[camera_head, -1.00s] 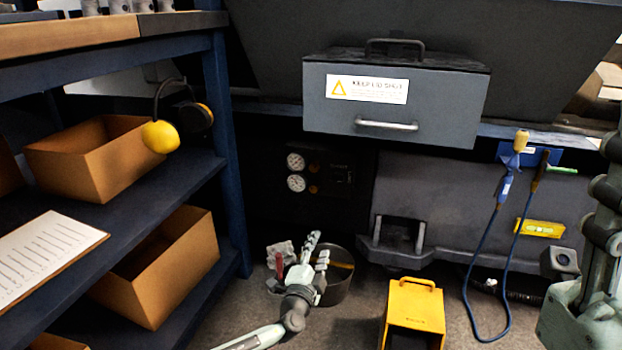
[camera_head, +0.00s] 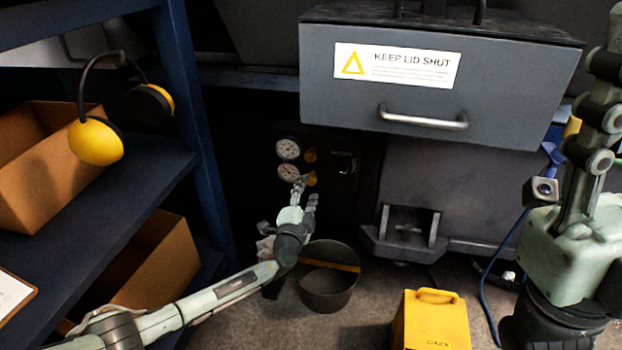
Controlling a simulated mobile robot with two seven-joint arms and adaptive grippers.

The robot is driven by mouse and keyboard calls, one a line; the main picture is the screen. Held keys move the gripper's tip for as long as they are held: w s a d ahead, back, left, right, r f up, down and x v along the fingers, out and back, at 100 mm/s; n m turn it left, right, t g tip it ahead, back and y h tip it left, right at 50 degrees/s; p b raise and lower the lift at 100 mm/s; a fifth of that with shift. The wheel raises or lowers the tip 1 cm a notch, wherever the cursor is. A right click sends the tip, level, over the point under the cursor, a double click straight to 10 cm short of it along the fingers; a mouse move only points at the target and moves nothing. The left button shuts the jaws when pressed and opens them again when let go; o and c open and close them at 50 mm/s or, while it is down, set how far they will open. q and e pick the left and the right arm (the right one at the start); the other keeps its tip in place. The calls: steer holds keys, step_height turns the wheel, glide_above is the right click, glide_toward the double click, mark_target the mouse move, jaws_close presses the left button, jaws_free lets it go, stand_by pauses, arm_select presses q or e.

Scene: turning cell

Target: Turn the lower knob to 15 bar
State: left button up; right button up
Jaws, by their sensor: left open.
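Two round white gauges sit one above the other on a dark panel, the upper gauge (camera_head: 288,149) and the lower gauge (camera_head: 289,173). The gauge readings are too small to read. My right gripper is not visible; only my right arm shows at the right.
A grey lidded box (camera_head: 430,85) juts out above the panel. A blue shelf (camera_head: 190,120) with cardboard boxes and yellow earmuffs (camera_head: 95,143) stands at left. A dark bucket (camera_head: 328,290) is on the floor below my left gripper, and a yellow case (camera_head: 432,320) is to its right.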

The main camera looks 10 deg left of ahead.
mark_target(311, 182)
arm_select(q)
steer(key=shift+w+b, duration=0.7)
steer(key=shift+w, duration=2)
jaws_close()
